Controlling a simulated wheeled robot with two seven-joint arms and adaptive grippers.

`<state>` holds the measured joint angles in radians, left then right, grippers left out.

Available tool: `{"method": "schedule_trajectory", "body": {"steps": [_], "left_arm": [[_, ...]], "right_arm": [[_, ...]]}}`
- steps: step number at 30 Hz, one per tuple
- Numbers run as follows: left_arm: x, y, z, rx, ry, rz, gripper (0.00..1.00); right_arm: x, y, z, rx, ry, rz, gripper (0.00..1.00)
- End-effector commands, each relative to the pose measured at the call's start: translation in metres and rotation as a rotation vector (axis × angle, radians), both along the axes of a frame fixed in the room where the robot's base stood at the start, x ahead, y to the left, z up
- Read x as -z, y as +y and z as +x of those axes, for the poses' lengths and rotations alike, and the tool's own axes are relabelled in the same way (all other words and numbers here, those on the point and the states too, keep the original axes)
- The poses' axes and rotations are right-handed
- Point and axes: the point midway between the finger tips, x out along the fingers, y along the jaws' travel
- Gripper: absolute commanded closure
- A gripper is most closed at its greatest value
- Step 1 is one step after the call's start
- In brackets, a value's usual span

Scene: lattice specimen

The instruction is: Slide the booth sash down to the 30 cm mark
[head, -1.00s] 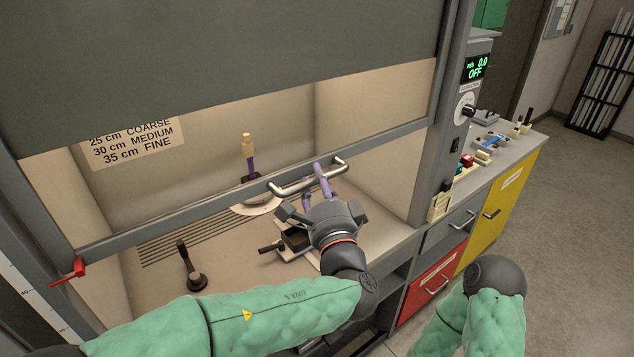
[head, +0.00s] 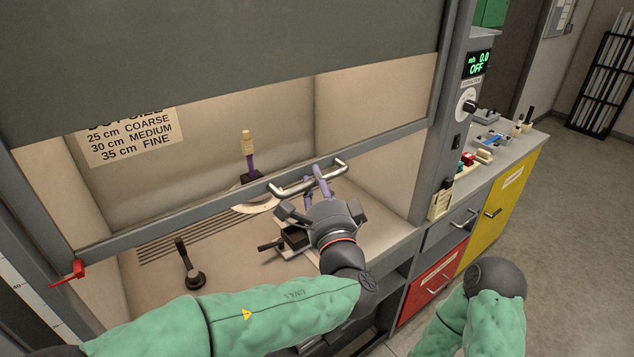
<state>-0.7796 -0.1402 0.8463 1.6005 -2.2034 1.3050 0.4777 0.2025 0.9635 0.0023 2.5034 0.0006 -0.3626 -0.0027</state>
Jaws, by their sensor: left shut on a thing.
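The booth sash (head: 220,207) is a framed pane with a grey bottom rail, part way down across the booth opening. A silver bar handle (head: 285,191) is fixed to the rail right of its middle. My left gripper (head: 319,180) is shut on this handle, with its purple fingers at the bar. A red pointer (head: 68,274) sits at the rail's left end beside a white scale (head: 24,297). The 40 mark shows close to the pointer; the exact reading is too small to tell. My right gripper is out of view; only part of that arm shows.
Inside the booth are a sign (head: 130,137) listing 25, 30 and 35 cm, a black lever (head: 190,265) and a purple tool with a cream top (head: 247,145). A control panel (head: 476,65) reads OFF. A cabinet with a yellow door (head: 505,200) stands at right.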

Motion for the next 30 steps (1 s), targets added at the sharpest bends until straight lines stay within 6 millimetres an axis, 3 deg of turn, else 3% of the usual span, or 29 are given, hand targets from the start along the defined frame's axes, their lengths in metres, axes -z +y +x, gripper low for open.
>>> {"method": "schedule_trajectory", "body": {"steps": [1, 18, 30], "left_arm": [[0.013, 0.0, 0.0, 0.0, 0.003, 0.001, 1.0], [0.077, 0.0, 0.0, 0.0, 0.003, 0.001, 1.0], [0.079, 0.0, 0.0, 0.001, 0.002, 0.001, 1.0]], "right_arm": [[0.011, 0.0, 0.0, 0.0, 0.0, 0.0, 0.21], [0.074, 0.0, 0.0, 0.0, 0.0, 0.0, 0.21], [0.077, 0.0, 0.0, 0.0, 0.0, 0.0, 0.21]]}}
